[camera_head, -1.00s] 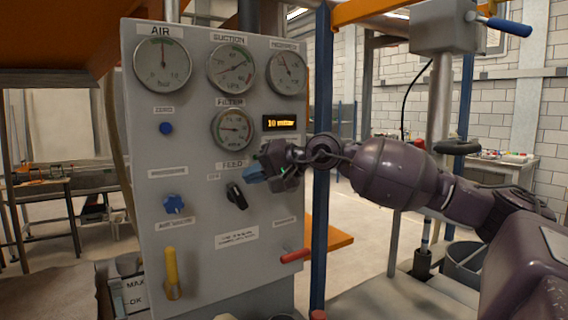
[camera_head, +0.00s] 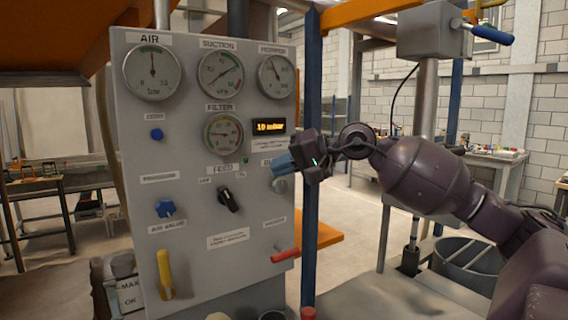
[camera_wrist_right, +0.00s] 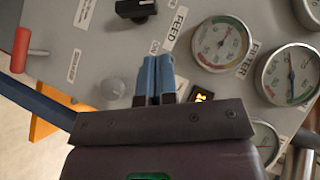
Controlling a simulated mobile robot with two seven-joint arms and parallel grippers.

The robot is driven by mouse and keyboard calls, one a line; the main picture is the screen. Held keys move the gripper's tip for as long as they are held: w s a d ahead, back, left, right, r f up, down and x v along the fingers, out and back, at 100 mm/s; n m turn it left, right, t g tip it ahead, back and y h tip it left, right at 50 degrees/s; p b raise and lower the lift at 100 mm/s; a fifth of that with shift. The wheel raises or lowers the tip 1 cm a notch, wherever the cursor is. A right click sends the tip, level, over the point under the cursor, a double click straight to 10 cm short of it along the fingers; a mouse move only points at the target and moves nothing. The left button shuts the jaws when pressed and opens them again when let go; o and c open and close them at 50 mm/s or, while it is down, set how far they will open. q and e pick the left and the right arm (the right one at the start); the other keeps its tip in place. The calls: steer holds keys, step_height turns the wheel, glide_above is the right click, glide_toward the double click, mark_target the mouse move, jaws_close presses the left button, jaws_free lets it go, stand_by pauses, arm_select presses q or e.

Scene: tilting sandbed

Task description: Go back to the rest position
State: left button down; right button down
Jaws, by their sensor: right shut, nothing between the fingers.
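My right gripper (camera_head: 284,164) is in front of the right part of the grey control panel (camera_head: 190,190), just below the lit orange display (camera_head: 269,126). Its blue fingers are closed together with nothing between them, as the right wrist view (camera_wrist_right: 156,76) also shows. The black feed knob (camera_head: 229,199) is to the left of and below the fingers, clear of them. In the right wrist view a pale round button (camera_wrist_right: 112,89) lies left of the fingers. My left gripper is not in view.
The panel carries several gauges (camera_head: 153,72), a blue knob (camera_head: 165,208), a yellow handle (camera_head: 164,274) and a red lever (camera_head: 285,255). A blue post (camera_head: 312,130) stands at its right edge, close behind the gripper. A grey bucket (camera_head: 468,262) stands at the right.

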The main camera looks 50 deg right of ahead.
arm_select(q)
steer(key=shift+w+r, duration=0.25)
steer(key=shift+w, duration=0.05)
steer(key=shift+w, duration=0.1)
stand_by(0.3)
